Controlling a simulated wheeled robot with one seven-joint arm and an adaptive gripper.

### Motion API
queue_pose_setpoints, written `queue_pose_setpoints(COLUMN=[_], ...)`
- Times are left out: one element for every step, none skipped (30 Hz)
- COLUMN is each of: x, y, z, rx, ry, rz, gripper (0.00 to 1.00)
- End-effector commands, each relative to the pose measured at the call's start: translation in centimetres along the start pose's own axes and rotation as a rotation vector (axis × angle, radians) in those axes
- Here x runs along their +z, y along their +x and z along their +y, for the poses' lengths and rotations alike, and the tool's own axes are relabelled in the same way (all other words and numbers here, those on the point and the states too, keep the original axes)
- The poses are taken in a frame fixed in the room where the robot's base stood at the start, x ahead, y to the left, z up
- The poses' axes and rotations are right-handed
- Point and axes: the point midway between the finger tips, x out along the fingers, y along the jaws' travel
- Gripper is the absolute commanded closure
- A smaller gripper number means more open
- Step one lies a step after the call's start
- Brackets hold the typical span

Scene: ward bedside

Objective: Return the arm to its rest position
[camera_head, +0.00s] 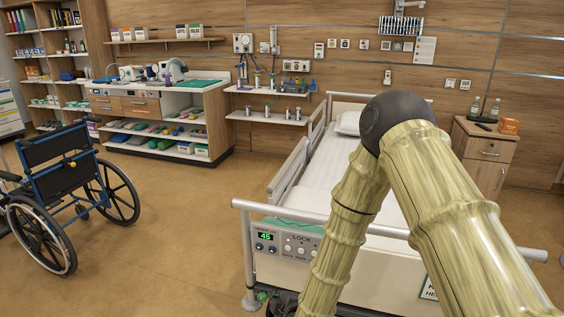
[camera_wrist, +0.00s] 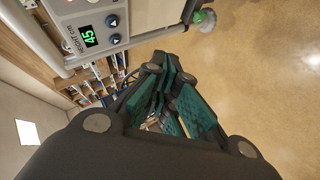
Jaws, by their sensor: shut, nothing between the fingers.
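My arm (camera_head: 352,195) rises in front of the bed in the head view. It bends at a dark round elbow joint (camera_head: 398,118), and its far link slopes down to the bottom edge beside the bed's foot panel. My gripper (camera_wrist: 168,72) shows in the wrist view as dark fingers with green pads. It is shut with nothing held. It is close to the bed's foot end, whose control panel (camera_wrist: 92,32) with a green 45 display shows at the upper left. In the head view most of the gripper is cut off or hard to make out.
The bed (camera_head: 318,172) stands behind my arm, its foot rail (camera_head: 262,207) near it. A bedside cabinet (camera_head: 484,150) with bottles is at right. A wheelchair (camera_head: 62,178) stands at left. A counter (camera_head: 215,112) and shelves line the back wall. Floor between wheelchair and bed is clear.

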Motion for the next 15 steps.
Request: queue_pose_setpoints(x=[1.7, 2.8, 4.2, 5.3, 6.3, 7.6, 8.6, 9.6, 10.8, 11.7, 12.6, 13.7, 14.5, 15.3, 16.4], y=[-1.0, -1.6, -2.5, -3.3, -4.1, -5.1, -6.0, -6.9, -8.2, -9.2, -10.3, -11.8, -12.9, -14.1, -15.7], z=[-1.8, -3.0, -4.6, -5.7, -6.9, -8.4, -9.5, -10.6, -12.1, -13.2, -14.2, -15.6, -16.6, -17.6, -18.9], rx=[-0.047, -0.076, -0.113, -0.141, -0.166, -0.199, -0.222, -0.245, -0.273, -0.292, -0.310, -0.333, -0.347, -0.361, -0.377], ry=[0.068, 0.116, 0.184, 0.234, 0.286, 0.353, 0.402, 0.453, 0.519, 0.569, 0.619, 0.685, 0.735, 0.783, 0.848], rz=[-0.030, -0.051, -0.081, -0.105, -0.131, -0.167, -0.196, -0.227, -0.268, -0.302, -0.336, -0.385, -0.422, -0.460, -0.515], gripper=[1.00, 1.00, 1.00, 1.00, 1.00, 1.00, 1.00, 1.00, 1.00, 1.00, 1.00, 1.00, 1.00, 1.00, 1.00])
